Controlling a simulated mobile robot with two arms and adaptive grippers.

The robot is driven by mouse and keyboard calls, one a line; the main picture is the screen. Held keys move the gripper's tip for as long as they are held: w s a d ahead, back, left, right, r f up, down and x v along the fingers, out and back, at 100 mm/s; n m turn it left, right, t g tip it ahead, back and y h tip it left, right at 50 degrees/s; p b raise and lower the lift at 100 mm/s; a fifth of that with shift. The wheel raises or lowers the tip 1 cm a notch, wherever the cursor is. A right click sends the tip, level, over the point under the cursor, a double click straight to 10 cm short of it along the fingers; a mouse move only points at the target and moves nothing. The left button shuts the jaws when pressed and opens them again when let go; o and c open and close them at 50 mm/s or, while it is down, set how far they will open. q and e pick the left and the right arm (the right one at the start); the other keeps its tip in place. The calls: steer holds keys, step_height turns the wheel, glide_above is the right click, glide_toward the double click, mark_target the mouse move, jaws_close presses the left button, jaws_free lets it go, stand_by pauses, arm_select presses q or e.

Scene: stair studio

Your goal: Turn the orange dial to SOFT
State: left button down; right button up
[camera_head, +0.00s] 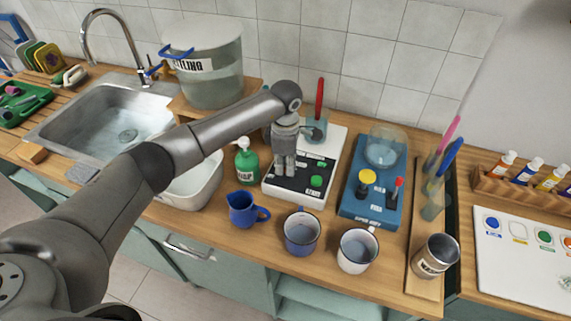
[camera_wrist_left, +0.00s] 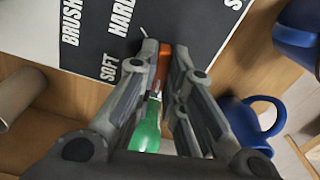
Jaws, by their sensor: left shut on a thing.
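The orange dial (camera_wrist_left: 163,66) shows in the left wrist view, on the dark panel of a white and black unit (camera_wrist_left: 210,30). My left gripper (camera_wrist_left: 160,58) is shut on the dial, with a finger on each side of it. Printed words SOFT, HARD and BRUSH lie on the panel to the left of the dial. A small white mark sticks out by the fingertips; I cannot tell which word the dial points to. In the head view my left gripper (camera_head: 285,160) reaches down onto the unit (camera_head: 328,158) and hides the dial. My right gripper is not in view.
A green soap bottle (camera_head: 247,162) stands close left of the unit. A blue jug (camera_head: 242,210) and two mugs (camera_head: 301,232) (camera_head: 357,250) stand in front. A blue device (camera_head: 365,206) stands to the right. A red-handled tool (camera_head: 319,98) rises behind.

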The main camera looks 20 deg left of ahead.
arm_select(q)
steer(key=shift+f+m+b, duration=0.15)
steer(key=shift+m+b, duration=0.15)
steer(key=shift+b, duration=0.35)
steer(key=m+b, duration=0.7)
steer(key=b, duration=0.2)
steer(key=shift+w+f, duration=0.1)
steer(key=shift+w, duration=0.05)
steer(key=m+b, duration=0.3)
steer(key=shift+m, duration=0.3)
steer(key=shift+r+m+b, duration=0.3)
steer(key=shift+m+b, duration=0.5)
steer(key=shift+m, duration=0.5)
steer(key=c, duration=1.5)
jaws_free()
